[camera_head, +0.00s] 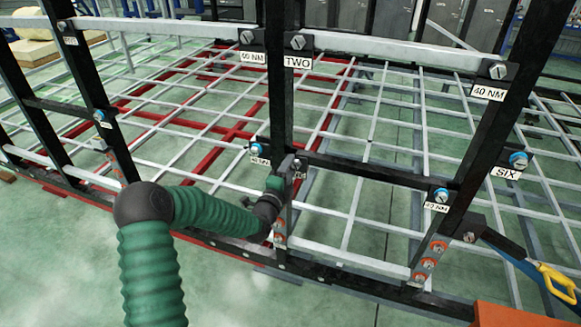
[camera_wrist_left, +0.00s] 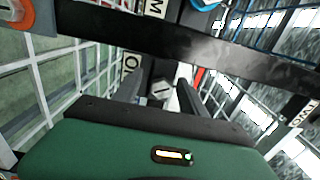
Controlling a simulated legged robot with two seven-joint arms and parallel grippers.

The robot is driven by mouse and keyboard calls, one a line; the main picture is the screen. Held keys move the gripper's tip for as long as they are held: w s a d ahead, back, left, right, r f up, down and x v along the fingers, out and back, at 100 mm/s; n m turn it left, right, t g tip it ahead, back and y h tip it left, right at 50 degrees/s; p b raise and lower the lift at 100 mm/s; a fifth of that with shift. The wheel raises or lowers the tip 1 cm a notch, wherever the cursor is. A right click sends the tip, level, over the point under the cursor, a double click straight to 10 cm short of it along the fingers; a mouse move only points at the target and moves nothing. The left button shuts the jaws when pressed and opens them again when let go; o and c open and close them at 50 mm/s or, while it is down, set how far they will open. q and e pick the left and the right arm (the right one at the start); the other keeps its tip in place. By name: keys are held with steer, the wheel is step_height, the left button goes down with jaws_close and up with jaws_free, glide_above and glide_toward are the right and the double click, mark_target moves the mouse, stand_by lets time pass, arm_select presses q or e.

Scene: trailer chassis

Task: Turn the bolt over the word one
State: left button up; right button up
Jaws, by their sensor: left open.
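My left gripper (camera_head: 294,165) is at the dark middle upright in the head view, at the end of the green arm from the left. In the left wrist view its two dark fingers (camera_wrist_left: 160,88) stand apart, open. A grey bolt head (camera_wrist_left: 161,91) shows between the fingers; I cannot tell whether they touch it. A white label (camera_wrist_left: 130,65) beside it is cut off by a finger, and its word is not fully readable. My right gripper is not in view.
Dark uprights and a crossbar (camera_head: 375,170) stand close around the gripper. A yellow hook (camera_head: 556,282) is at the right. Open floor lies at lower left.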

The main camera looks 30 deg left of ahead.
arm_select(q)
steer(key=shift+w+a, duration=0.15)
steer(key=shift+w, duration=0.1)
steer(key=d, duration=0.2)
steer(key=shift+d+r, duration=0.4)
steer(key=c, duration=0.4)
steer(key=shift+d, duration=0.1)
steer(key=shift+c, duration=2.3)
steer(key=shift+a, duration=0.45)
jaws_close()
steer(key=shift+a+f, duration=0.1)
steer(key=shift+a, duration=0.3)
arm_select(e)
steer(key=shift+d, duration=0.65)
